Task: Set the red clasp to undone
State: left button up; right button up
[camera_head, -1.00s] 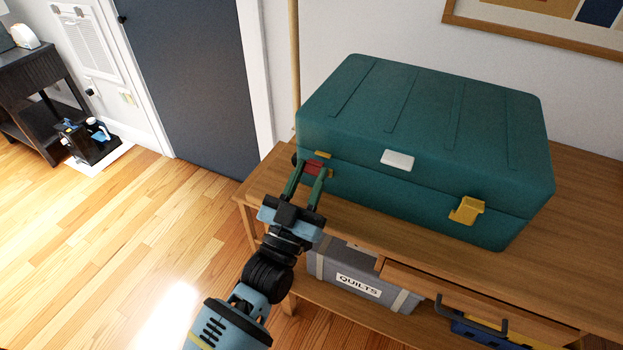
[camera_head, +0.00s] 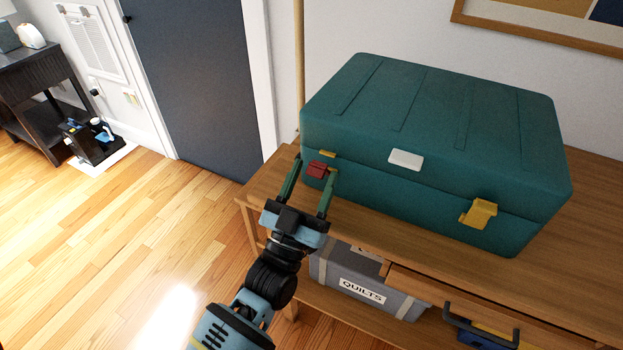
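The teal case (camera_head: 430,130) stands shut on the wooden desk. Its red clasp (camera_head: 317,169) is on the front near the left end, just below a small yellow piece (camera_head: 327,154) at the lid seam. The clasp seems to tip outward from the case, with a gap below the yellow piece. My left gripper (camera_head: 314,167) is open, with one green finger on each side of the red clasp. I cannot tell whether either finger touches it. My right gripper is not in view.
A yellow clasp (camera_head: 480,213) sits on the case front at the right, and a white plate (camera_head: 406,160) at the middle.

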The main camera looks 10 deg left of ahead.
pick_arm(q)
jog(key=b+v, duration=0.1)
jog(key=v, duration=0.6)
jog(key=shift+s+f, duration=0.2)
jog(key=shift+s, duration=0.1)
jog(key=shift+a, duration=0.15)
